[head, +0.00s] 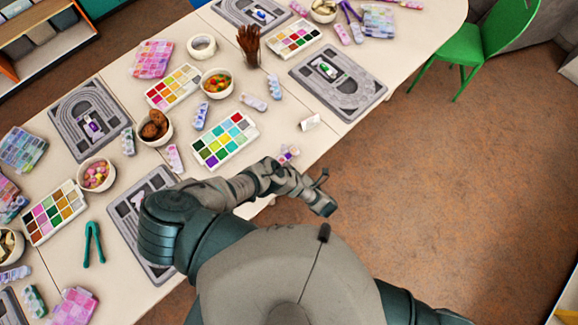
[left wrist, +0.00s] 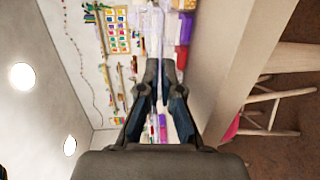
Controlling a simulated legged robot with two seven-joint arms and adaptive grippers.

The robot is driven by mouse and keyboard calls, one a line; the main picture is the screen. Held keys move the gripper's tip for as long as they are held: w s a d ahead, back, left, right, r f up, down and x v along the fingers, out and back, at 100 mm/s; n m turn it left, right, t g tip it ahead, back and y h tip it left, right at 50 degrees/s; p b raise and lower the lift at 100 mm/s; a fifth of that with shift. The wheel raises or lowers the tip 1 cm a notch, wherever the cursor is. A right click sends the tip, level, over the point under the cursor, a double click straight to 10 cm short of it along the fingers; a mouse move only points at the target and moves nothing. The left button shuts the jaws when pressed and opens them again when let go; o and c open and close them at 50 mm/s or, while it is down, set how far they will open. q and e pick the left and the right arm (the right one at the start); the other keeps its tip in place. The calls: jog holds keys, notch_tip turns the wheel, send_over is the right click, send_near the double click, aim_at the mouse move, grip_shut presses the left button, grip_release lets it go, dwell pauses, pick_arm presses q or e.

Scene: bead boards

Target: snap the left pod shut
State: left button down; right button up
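A small pink and purple pod (head: 289,154) lies at the table's near edge, just beyond my left forearm. Other oblong pods, a pink and white one (head: 174,158), a blue and white one (head: 200,116) and a pale one (head: 253,102), lie among the bowls and palettes. I cannot tell which is the left pod, or whether lids are open. My left gripper (head: 322,184) is past the table edge, over the floor. In the left wrist view its fingers (left wrist: 162,67) are nearly together with nothing between them. My right gripper is out of view.
A bead board (head: 152,265) is partly hidden under my left arm; another board (head: 345,100) lies to the right. Bead palettes (head: 238,150), bowls (head: 207,90) and green tweezers (head: 93,245) crowd the table. A green chair (head: 490,40) stands right; the floor between is clear.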

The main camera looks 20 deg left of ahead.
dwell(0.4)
pick_arm(q)
jog(key=c, duration=1.4)
grip_release()
jog(key=shift+o, duration=0.2)
jog(key=shift+d, duration=0.1)
jog(key=f+v, duration=0.1)
jog(key=v, duration=0.6)
jog(key=shift+d+r, duration=0.25)
jog(key=shift+r, duration=0.2)
jog(key=shift+s+a, duration=0.1)
